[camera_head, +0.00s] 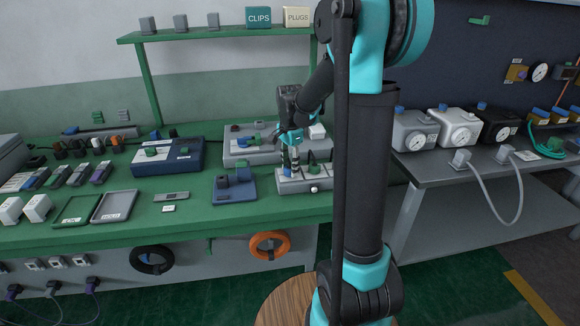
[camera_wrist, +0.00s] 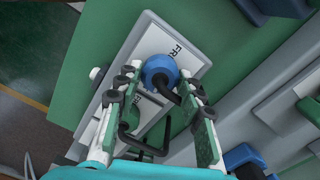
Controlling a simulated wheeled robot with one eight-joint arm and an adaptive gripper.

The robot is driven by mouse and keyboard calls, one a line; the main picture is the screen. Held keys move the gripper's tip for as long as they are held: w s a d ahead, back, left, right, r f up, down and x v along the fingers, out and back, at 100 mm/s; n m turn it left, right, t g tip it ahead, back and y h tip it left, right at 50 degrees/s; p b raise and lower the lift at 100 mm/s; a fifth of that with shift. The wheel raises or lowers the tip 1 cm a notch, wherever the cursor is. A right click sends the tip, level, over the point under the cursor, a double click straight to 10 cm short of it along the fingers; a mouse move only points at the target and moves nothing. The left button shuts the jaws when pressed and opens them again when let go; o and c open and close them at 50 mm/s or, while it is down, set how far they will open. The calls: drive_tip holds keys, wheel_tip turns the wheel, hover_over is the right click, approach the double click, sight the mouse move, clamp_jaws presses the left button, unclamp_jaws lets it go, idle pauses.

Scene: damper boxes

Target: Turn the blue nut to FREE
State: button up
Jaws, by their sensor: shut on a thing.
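The blue nut (camera_wrist: 160,72) sits on a pale box (camera_wrist: 140,45) in the wrist view, beside a label whose visible letters read "FR"; the rest of the label is hidden. My gripper (camera_wrist: 161,80) is shut on the blue nut, one green-padded finger on each side. A black bar runs down from the nut between the fingers. In the head view my gripper (camera_head: 291,150) points down over the small grey box (camera_head: 304,184) at the right end of the green bench. The nut cannot be made out clearly there.
A larger grey box (camera_head: 245,158) stands just behind, and a blue block (camera_head: 234,188) lies to the left on the green bench (camera_head: 180,222). Boxes with dials (camera_head: 415,131) stand on the right table. The bench front edge is close.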

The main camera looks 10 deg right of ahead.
drive_tip(key=n, duration=0.4)
drive_tip(key=shift+n, duration=0.3)
drive_tip(key=n, duration=0.4)
drive_tip(key=shift+n, duration=0.3)
drive_tip(key=n, duration=0.4)
drive_tip(key=shift+n, duration=0.3)
drive_tip(key=n, duration=0.3)
drive_tip(key=shift+n, duration=0.3)
drive_tip(key=n, duration=0.3)
drive_tip(key=shift+a, duration=0.1)
drive_tip(key=n, duration=0.9)
drive_tip(key=shift+n, duration=1.9)
